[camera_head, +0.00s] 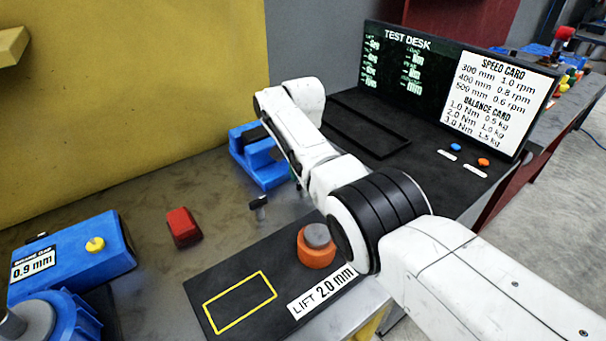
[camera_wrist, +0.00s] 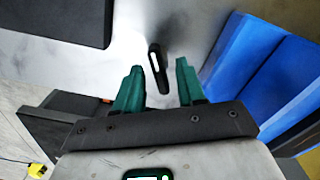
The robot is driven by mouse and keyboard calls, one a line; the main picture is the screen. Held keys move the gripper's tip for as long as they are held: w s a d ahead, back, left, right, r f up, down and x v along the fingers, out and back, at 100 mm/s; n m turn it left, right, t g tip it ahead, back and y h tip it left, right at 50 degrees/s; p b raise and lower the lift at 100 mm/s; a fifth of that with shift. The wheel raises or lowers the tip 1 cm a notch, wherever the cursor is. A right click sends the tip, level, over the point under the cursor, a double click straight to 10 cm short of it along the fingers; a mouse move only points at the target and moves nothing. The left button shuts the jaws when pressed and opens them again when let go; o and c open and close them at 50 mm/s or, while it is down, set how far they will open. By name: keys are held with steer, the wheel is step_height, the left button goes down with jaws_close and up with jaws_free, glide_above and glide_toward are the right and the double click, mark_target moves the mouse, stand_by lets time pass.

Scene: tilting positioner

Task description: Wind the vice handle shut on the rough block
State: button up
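The blue vice (camera_head: 262,172) stands on the bench behind my arm, which hides part of it; a blue body (camera_wrist: 240,55), likely the vice, fills the right of the wrist view. A small dark upright handle (camera_head: 259,206) shows in front of the vice in the head view. In the wrist view a dark handle (camera_wrist: 156,66) lies between the green fingers of my gripper (camera_wrist: 160,66), with a gap on each side. My gripper is open; it is mostly hidden in the head view. I cannot make out the rough block in the vice.
A red block (camera_head: 183,227) lies on the bench left of the handle. A black lift board (camera_head: 225,290) with an orange-based knob (camera_head: 316,246) is in front. A blue device (camera_head: 75,258) stands at left. The test desk screen (camera_head: 400,70) is behind at right.

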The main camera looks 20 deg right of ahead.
step_height(320, 180, up, 11)
steer(key=shift+f, duration=0.15)
stand_by(0.4)
